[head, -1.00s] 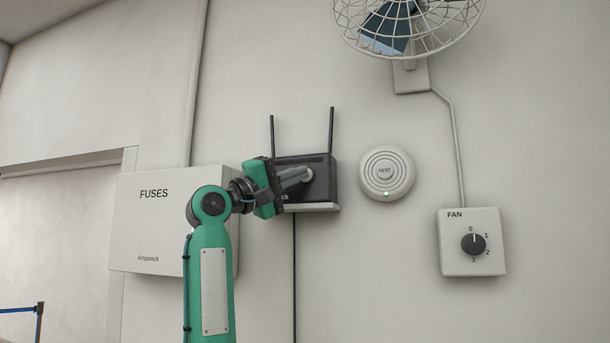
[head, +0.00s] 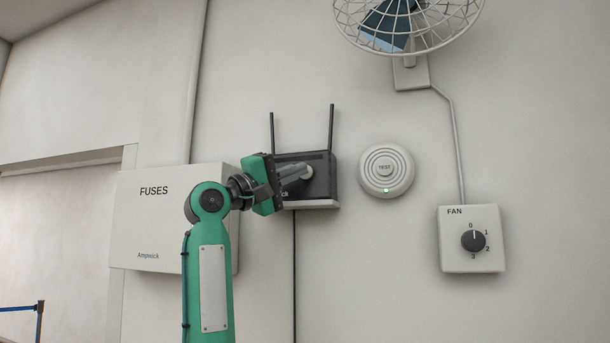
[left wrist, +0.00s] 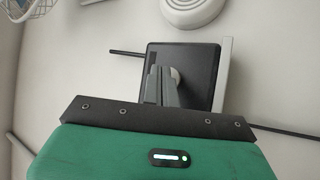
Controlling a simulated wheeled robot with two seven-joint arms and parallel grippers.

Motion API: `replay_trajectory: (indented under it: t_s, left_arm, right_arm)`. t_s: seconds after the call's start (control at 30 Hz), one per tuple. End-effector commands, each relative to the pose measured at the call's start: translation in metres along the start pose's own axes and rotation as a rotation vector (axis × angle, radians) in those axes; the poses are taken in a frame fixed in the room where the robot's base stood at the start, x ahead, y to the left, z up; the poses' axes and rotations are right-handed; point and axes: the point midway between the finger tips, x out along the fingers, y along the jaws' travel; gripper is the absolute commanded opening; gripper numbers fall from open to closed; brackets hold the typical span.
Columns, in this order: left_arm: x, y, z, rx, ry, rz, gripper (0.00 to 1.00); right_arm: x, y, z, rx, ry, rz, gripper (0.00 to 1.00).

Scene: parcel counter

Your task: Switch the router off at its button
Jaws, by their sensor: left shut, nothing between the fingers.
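The black router (head: 321,178) stands on a small pale shelf (head: 311,205) on the wall, its two antennas pointing up. Its round light button (head: 307,172) is on the front face, partly hidden by my fingers. My left gripper (head: 301,174) is shut and empty, its fingertips at the button. In the left wrist view the router (left wrist: 203,65) lies beyond the fingers, and the button (left wrist: 176,76) shows just past the tips (left wrist: 166,75). I cannot tell whether the tips touch it. My right gripper is not in view.
A fuse box (head: 150,215) hangs left, behind my left arm. Right of the router are a round TEST alarm (head: 386,173) with a green light and a FAN dial (head: 473,241). A caged fan (head: 408,25) is above. A cable (head: 294,280) runs down below the shelf.

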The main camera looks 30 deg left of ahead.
Motion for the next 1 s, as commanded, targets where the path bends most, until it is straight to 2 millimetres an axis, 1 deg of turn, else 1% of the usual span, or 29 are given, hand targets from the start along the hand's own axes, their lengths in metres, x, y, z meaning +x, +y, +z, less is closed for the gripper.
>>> replay_trajectory:
  t_s: [0.37, 0.8, 1.0]
  left_arm:
    - [-0.004, 0.002, 0.003, 0.000, 0.000, 0.000, 0.00]
    - [-0.035, 0.024, 0.025, 0.002, 0.000, 0.001, 0.00]
    - [-0.043, 0.030, 0.031, 0.000, 0.000, 0.000, 0.00]
  right_arm:
    - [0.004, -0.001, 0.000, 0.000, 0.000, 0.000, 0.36]
    - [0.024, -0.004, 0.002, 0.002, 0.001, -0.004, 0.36]
    - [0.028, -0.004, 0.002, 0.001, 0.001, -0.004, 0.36]
